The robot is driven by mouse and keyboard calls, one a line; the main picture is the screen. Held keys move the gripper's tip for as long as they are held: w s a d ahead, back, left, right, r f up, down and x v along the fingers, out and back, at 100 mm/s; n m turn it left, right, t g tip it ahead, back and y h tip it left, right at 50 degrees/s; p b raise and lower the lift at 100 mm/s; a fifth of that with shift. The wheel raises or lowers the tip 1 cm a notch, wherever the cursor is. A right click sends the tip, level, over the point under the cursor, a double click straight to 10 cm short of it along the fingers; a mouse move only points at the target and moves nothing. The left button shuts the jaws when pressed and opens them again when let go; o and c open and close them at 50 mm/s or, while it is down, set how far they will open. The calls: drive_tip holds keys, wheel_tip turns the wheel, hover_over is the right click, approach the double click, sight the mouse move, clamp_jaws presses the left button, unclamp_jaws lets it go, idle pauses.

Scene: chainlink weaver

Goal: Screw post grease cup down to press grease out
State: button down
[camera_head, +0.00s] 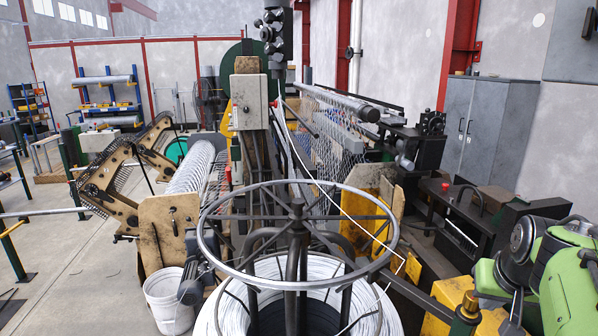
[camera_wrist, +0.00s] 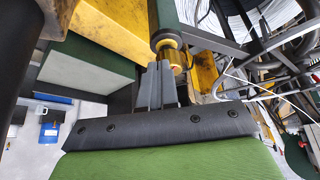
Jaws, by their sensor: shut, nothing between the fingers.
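The grease cup (camera_wrist: 180,61) is a small brass-yellow cylinder at the end of a dark green post (camera_wrist: 164,14) in the wrist view. In the head view, brass parts of the cup (camera_head: 468,306) show at the lower right, where a dark bar meets the post. My gripper (camera_wrist: 159,68) has its grey fingers together, with nothing held. The fingertips are close to the cup and overlap its left side in the wrist view. I cannot tell whether they touch it. My fingertips cannot be made out in the head view.
A yellow block (camera_head: 455,299) stands beside the post. A ring-topped wire stand (camera_head: 297,190) with a white wire coil (camera_head: 262,268) stands left of it. A white bucket (camera_head: 168,300) is on the floor. The weaving machine fills the middle; open floor lies at left.

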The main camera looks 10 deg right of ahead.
wheel_tip(320, 180, down, 2)
drive_tip(key=shift+a+f+b, duration=0.1)
drive_tip(key=shift+b, duration=0.25)
drive_tip(key=shift+w+r, duration=0.1)
drive_tip(key=shift+r, duration=0.1)
drive_tip(key=shift+w+a, duration=0.15)
drive_tip(key=shift+a, duration=0.15)
drive_tip(key=shift+w+a, duration=0.25)
drive_tip(key=shift+a, duration=0.15)
idle(0.5)
drive_tip(key=shift+s+a, duration=0.15)
drive_tip(key=shift+a, duration=0.05)
